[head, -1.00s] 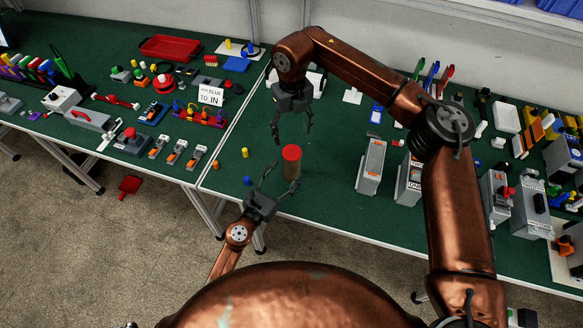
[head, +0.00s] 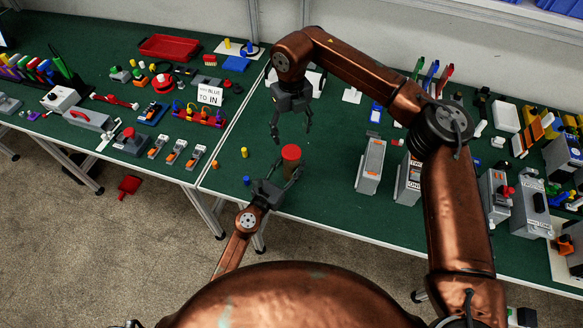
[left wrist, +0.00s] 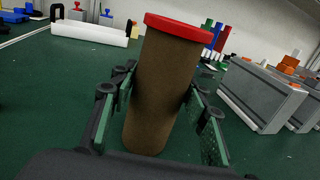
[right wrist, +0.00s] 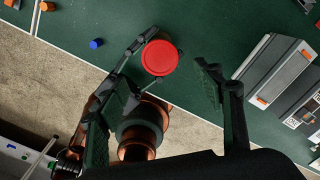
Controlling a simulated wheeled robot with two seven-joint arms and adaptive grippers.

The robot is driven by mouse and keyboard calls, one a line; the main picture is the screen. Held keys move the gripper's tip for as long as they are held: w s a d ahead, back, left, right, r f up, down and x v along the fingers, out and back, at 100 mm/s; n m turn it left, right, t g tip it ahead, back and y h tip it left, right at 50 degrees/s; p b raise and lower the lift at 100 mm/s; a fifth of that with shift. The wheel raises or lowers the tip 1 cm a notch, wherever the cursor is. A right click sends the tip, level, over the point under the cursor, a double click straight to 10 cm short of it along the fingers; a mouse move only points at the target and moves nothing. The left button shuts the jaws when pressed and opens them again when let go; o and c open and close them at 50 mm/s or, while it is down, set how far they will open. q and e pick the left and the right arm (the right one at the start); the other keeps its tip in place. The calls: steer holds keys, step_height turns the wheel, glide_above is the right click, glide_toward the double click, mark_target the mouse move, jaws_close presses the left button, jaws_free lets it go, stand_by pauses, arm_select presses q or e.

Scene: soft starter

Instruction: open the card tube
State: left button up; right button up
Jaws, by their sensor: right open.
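The card tube (head: 289,167) is a brown cylinder with a red cap (head: 291,152), upright on the green table. In the left wrist view the tube (left wrist: 163,92) fills most of the gap between the fingers of my left gripper (left wrist: 160,85); the pads lie close along its sides, and contact is unclear. In the head view my left gripper (head: 281,176) is low at the tube's near side. My right gripper (head: 291,132) is open and empty, above and behind the tube. In the right wrist view the cap (right wrist: 160,58) shows beyond its spread fingers.
A small blue peg (head: 247,180) and a yellow peg (head: 244,152) stand left of the tube. Grey boxes (head: 370,167) stand to the right. The table's front edge is close below the tube. The green surface around the tube is mostly clear.

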arm_select(q)
jaws_close()
arm_select(e)
steer(key=shift+o, duration=1)
steer(key=shift+s+a+f, duration=0.1)
steer(key=shift+a+f, duration=0.05)
steer(key=s+a+f+g+y, duration=0.2)
steer(key=s+a+f+y, duration=0.15)
steer(key=s+a, duration=0.35)
steer(key=s+a+f+g+y, duration=0.1)
steer(key=s+a+f+y, duration=0.3)
steer(key=a, duration=0.6)
steer(key=s+a+r+m+y, duration=0.45)
steer(key=s+r+y, duration=0.25)
steer(key=r+y, duration=0.25)
steer(key=w+d+r+m+t+y, duration=0.1)
steer(key=w+d+r+m+t, duration=0.3)
steer(key=m+t, duration=0.35)
steer(key=w+d+r+m+t+y, duration=0.1)
steer(key=w+d+r+m+t, duration=0.1)
steer(key=w+d+m+t, duration=0.5)
steer(key=m+t+h, duration=0.3)
steer(key=m+h, duration=0.9)
steer(key=m, duration=0.5)
glide_toward(294, 156)
steer(key=shift+g, duration=0.25)
steer(key=x, duration=1.2)
steer(key=shift+w+d+r, duration=0.1)
steer(key=shift+w+r, duration=0.05)
steer(key=shift+r, duration=0.05)
